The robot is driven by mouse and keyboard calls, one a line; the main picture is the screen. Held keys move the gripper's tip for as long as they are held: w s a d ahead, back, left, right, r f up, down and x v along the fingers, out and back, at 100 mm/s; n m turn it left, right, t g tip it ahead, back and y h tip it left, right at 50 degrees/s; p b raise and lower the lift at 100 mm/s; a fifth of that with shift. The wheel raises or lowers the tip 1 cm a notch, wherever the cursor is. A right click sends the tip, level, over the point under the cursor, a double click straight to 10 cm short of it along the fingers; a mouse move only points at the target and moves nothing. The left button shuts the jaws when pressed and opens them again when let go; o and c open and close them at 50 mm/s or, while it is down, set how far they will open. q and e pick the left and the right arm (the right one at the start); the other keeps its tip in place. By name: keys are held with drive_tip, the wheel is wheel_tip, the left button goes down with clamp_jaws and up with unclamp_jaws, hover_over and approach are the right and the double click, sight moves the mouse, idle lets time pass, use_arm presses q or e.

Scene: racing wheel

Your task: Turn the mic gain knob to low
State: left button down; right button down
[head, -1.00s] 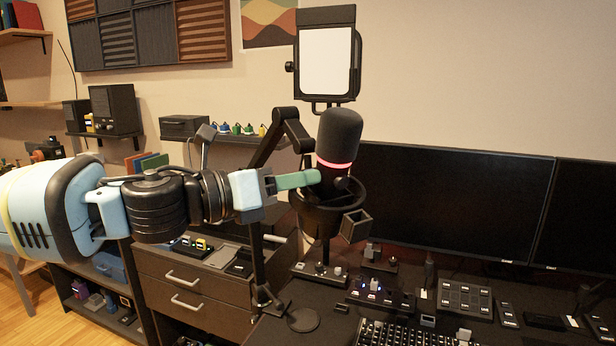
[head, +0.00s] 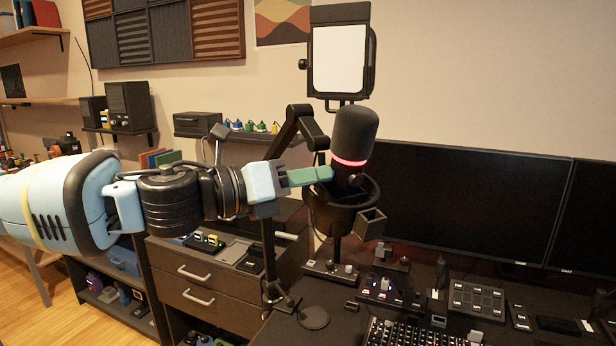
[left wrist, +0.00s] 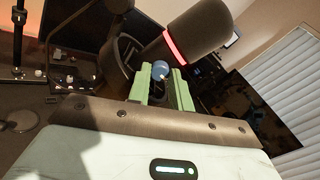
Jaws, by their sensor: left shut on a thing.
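The microphone (head: 353,137) is a dark cylinder with a glowing red ring, held upright by a black boom arm. My left gripper (head: 326,174) reaches in from the left, its green fingers at the microphone's lower body, just below the ring. In the left wrist view the microphone (left wrist: 200,25) leans across the top. There a small round bluish-grey knob (left wrist: 160,69) sits between the fingertips of my left gripper (left wrist: 165,78), which is shut on it. The knob's pointer and setting cannot be read. In the head view the fingers hide the knob. My right gripper is not in view.
A ring-shaped mount (head: 335,210) and the boom arm (head: 300,125) are close around the fingers. A lit panel (head: 338,60) hangs above. Dark monitors (head: 470,205) stand to the right. The desk below holds a keyboard (head: 400,335) and several small control boxes.

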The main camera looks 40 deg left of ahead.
use_arm(q)
drive_tip(key=shift+n+b, duration=0.6)
drive_tip(key=shift+n, duration=7.6)
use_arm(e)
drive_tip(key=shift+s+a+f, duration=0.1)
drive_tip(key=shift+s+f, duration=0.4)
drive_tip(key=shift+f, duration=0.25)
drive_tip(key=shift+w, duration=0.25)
use_arm(q)
drive_tip(key=c, duration=1.5)
unclamp_jaws()
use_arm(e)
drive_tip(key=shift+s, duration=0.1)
